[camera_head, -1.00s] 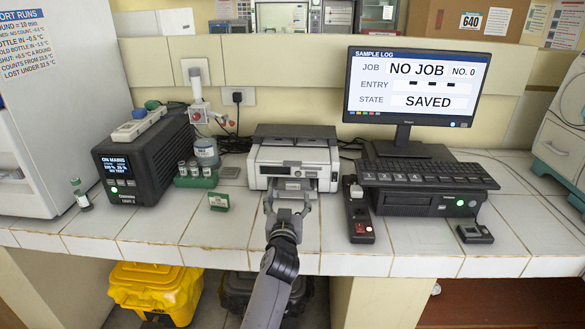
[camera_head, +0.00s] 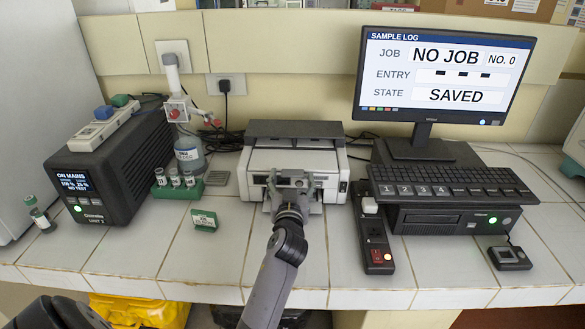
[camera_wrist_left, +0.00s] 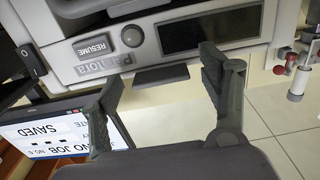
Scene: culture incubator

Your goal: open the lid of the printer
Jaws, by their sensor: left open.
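The printer (camera_head: 262,160) stands on the tiled bench, a white box with a dark grey lid section (camera_head: 295,129) along its back top, which looks shut. My left gripper (camera_head: 291,174) is in front of the printer's front face and hides part of it. In the left wrist view, the open, empty fingers (camera_wrist_left: 160,76) point at the printer front (camera_wrist_left: 165,60), which carries a RESUME label, a round button (camera_wrist_left: 132,36) and a dark panel (camera_wrist_left: 208,30). A dark tab (camera_wrist_left: 160,75) shows between the fingertips; I cannot tell whether they touch it. My right gripper is not in view.
Right of the printer are a power strip (camera_head: 376,250), a keyboard (camera_head: 450,181) and a monitor (camera_head: 440,75). To the left stand a bottle (camera_head: 190,155), a green vial rack (camera_head: 183,190), a small green box (camera_head: 204,220) and a black unit (camera_head: 115,165). Bench tiles before the printer are free.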

